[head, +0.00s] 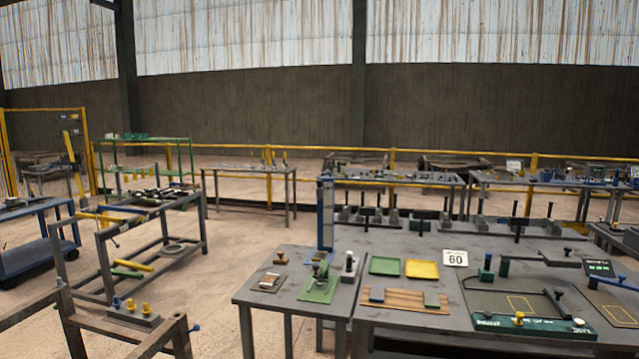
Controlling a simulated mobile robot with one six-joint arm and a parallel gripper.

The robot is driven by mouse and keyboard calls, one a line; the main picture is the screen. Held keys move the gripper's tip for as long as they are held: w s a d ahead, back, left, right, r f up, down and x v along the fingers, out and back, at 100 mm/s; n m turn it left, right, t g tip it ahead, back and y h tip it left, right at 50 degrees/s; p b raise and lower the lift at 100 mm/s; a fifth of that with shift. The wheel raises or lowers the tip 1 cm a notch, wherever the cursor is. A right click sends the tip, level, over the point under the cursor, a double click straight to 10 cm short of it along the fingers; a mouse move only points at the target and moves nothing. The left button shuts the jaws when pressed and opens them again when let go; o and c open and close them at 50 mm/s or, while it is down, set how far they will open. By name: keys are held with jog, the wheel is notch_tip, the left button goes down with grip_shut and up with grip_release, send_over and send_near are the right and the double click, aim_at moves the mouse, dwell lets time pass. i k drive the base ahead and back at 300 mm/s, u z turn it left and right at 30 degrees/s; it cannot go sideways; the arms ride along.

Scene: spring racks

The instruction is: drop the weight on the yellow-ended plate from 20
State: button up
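I cannot make out for certain which piece is the yellow-ended plate or which is the weight. A green-based fixture (318,288) sits just left of the knobbed piece. On the main table, a dark plate-like board (483,301) carries a yellow outline and a yellow knob at its green front edge. No mark reading 20 can be made out. My gripper is not in view.
The main table (420,330) also holds a green tray (386,265), a yellow tray (421,269), a wooden board (405,300) with blocks, and a white "60" sign (455,258). Several upright posts line its back. Steel frames (150,230) stand left, with open floor between.

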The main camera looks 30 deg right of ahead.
aim_at(320, 190)
jog(key=u, duration=0.05)
jog(key=i, duration=1)
jog(key=z, duration=0.05)
